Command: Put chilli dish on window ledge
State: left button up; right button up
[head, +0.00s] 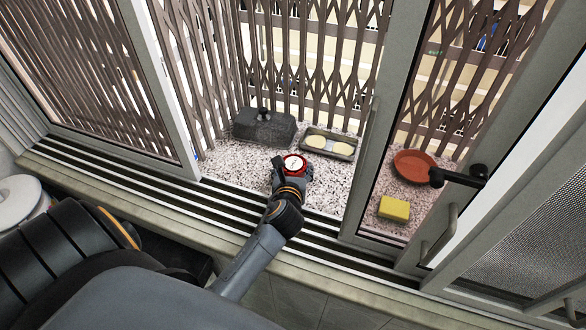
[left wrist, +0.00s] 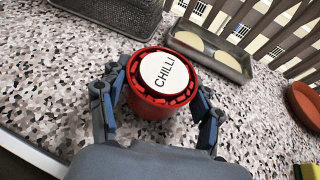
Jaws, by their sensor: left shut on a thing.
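The chilli dish is a small red round pot with a white label reading CHILLI; it shows in the head view (head: 294,163) and in the left wrist view (left wrist: 162,76). My left gripper (head: 292,176) reaches through the open window and is shut on the dish, with one finger on each side of it in the left wrist view (left wrist: 160,112). The dish is upright at the speckled window ledge (head: 235,178). Whether its base touches the ledge is hidden. My right gripper is not in view.
A dark grey block with a knob (head: 264,127) stands behind left, and a metal tray (head: 344,152) with two pale rounds behind right. An orange-brown dish (head: 414,164) and yellow sponge (head: 394,208) lie right, behind the glass pane. Folding grille bars (head: 300,60) close the back.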

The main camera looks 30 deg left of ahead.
pick_arm(q)
jog(key=shift+s+d+f+g, duration=0.15)
jog(key=shift+s+f, duration=0.1)
jog(key=shift+f, duration=0.35)
jog(key=shift+s+d+f+g, duration=0.1)
jog(key=shift+s+f+g, duration=0.1)
jog(key=shift+f, duration=0.4)
jog(key=o, duration=1.4)
jog(key=shift+c, duration=0.2)
jog(key=shift+s+d+r, duration=0.15)
jog(key=shift+s+d, duration=0.2)
jog(key=shift+s, duration=0.1)
jog(key=v, duration=0.3)
jog(key=r+v, duration=0.1)
jog(key=v, duration=0.6)
jog(key=shift+w+a+r, duration=0.15)
jog(key=shift+a+r, duration=0.15)
jog(key=shift+r, duration=0.05)
jog(key=shift+d+r, duration=0.15)
jog(key=shift+r, duration=0.15)
jog(key=shift+s, duration=0.25)
